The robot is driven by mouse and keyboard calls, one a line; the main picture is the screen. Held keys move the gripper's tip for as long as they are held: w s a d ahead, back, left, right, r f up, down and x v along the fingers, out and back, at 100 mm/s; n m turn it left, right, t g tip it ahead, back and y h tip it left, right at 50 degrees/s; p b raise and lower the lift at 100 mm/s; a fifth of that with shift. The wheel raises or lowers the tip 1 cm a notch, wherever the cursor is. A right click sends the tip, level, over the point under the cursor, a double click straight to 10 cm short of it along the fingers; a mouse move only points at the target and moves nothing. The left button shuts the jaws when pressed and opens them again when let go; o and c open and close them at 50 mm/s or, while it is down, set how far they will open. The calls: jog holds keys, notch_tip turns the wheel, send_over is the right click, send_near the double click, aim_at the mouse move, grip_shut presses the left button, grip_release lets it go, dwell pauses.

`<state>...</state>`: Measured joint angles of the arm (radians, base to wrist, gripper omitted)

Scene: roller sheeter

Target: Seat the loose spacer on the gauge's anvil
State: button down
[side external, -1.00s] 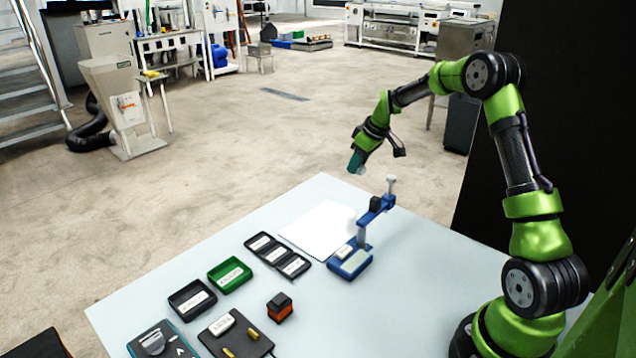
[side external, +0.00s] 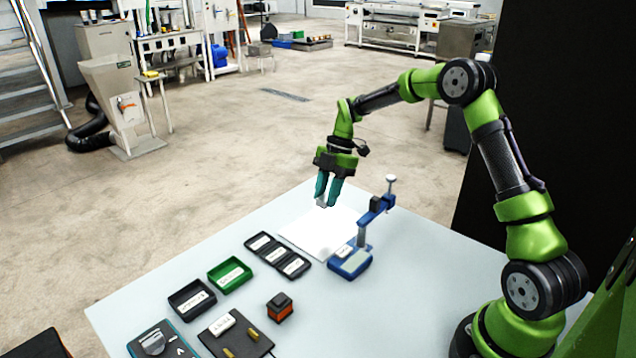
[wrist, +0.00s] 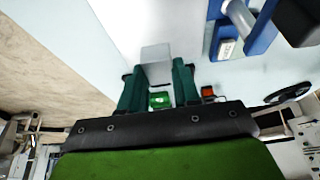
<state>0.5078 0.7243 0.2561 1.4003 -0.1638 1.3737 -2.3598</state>
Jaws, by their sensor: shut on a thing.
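My gripper (side external: 328,192) points down above the white sheet, to the left of the blue gauge (side external: 350,263) and apart from it. Its teal fingers are shut on a small pale grey block, the loose spacer (wrist: 155,54), which shows between and beyond the fingertips in the wrist view. In the side view only a light bit of it shows at the fingertips. The gauge stands upright on the table, with a blue base, a post and an arm; it is partly in view at the top right of the wrist view (wrist: 224,46). I cannot make out its anvil clearly.
A white sheet (side external: 309,234) lies beside the gauge. Black labelled trays (side external: 262,243), a green tray (side external: 243,279), another black tray (side external: 206,291) and an orange-black block (side external: 280,307) lie toward the front left. The table (side external: 400,300) is clear right of the gauge.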

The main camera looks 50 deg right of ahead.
send_over(322, 229)
jog(key=d, duration=0.2)
jog(key=shift+a+f, duration=0.15)
jog(key=shift+f, duration=1.1)
jog(key=shift+a+f, duration=0.1)
jog(key=shift+f, duration=1.15)
jog(key=shift+f, duration=1)
jog(key=shift+c, duration=1.6)
grip_release()
jog(key=shift+r, duration=3.5)
